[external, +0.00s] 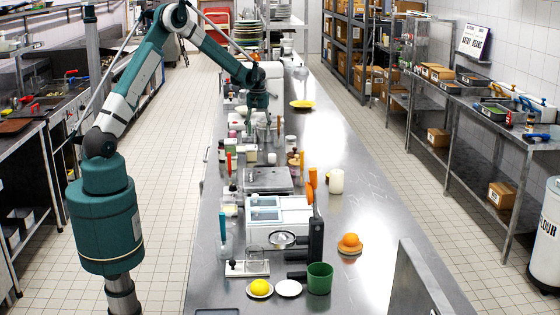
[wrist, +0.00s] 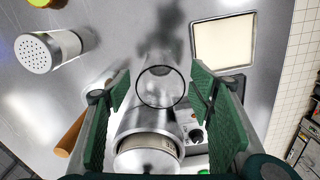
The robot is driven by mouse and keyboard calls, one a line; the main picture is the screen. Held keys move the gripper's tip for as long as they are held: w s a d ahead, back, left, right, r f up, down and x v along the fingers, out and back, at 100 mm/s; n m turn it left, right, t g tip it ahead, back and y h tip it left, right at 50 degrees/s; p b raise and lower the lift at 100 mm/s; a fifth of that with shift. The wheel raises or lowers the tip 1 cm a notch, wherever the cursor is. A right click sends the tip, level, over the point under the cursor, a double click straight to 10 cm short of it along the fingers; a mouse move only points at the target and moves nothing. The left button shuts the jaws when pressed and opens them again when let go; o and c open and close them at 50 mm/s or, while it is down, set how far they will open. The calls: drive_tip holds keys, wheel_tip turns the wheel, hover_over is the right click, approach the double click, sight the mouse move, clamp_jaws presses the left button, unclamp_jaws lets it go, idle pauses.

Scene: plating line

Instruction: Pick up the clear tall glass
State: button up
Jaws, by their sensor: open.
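The clear tall glass (wrist: 162,87) shows in the wrist view as a see-through cylinder with a dark round rim. It stands between the two green fingers of my gripper (wrist: 160,92), which are open with space on both sides. In the external view my gripper (external: 262,114) points down over the crowded far part of the steel table. A faint clear glass shape (external: 264,133) shows just under it there. I cannot tell from these views how far down the glass the fingertips reach.
A metal canister (wrist: 148,158) stands close to the glass. A shaker with a perforated lid (wrist: 36,54), a cream square container (wrist: 224,42) and a wooden handle (wrist: 70,135) are around it. The steel table's right side (external: 330,135) is mostly clear.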

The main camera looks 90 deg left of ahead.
sight(258, 139)
drive_tip(key=shift+f, duration=2.6)
drive_tip(key=c, duration=1.1)
